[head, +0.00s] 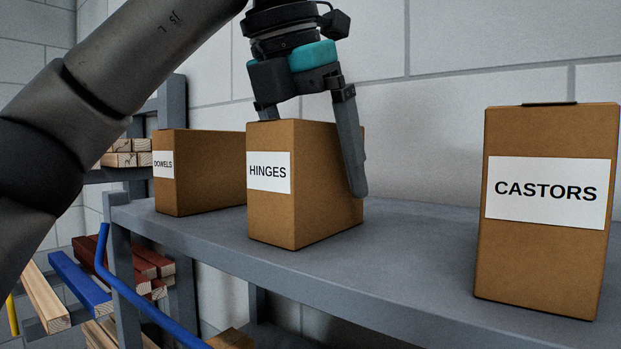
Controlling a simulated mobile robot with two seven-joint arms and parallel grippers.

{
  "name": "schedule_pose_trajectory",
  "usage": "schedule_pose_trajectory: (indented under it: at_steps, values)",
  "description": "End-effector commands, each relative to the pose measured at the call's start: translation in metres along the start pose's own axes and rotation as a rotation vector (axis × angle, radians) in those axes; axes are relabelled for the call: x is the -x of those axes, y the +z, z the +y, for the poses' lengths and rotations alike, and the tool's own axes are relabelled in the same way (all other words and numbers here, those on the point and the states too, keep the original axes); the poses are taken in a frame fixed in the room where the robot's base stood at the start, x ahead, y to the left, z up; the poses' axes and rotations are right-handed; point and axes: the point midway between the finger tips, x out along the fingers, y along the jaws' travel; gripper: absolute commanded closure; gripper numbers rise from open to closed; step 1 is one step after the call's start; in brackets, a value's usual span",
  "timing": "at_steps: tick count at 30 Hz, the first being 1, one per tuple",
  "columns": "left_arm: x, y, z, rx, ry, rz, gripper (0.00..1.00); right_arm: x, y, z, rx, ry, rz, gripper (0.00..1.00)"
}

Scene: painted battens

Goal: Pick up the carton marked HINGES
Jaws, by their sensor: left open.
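The carton marked HINGES (315,190) is a brown box with a white label, standing upright on the grey shelf (400,265). My left gripper (310,155) is open and points down over the carton. One finger reaches down along the carton's right side near its far edge. The other finger is mostly hidden behind the carton's top left part. I cannot tell whether either finger touches the carton. My right gripper is not in view.
The carton marked DOWELS (205,170) stands close on the left, and the carton marked CASTORS (545,250) on the right. Bare shelf lies between HINGES and CASTORS. A block wall (430,110) is behind. Painted battens (80,283) lie on a rack at lower left.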

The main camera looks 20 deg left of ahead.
Motion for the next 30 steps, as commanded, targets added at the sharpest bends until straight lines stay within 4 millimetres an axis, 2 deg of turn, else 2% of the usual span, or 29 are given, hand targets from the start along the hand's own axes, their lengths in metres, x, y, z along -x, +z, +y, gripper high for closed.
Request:
schedule_pose_trajectory:
  at_steps: [10,30]
  values:
    - [-0.0012,-0.0004,0.0001,0.001,0.0,0.0,0.0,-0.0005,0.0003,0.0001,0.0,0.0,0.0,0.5]
    - [-0.0011,-0.0004,0.0001,0.001,0.0,0.0,0.75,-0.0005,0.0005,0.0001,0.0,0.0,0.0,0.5]
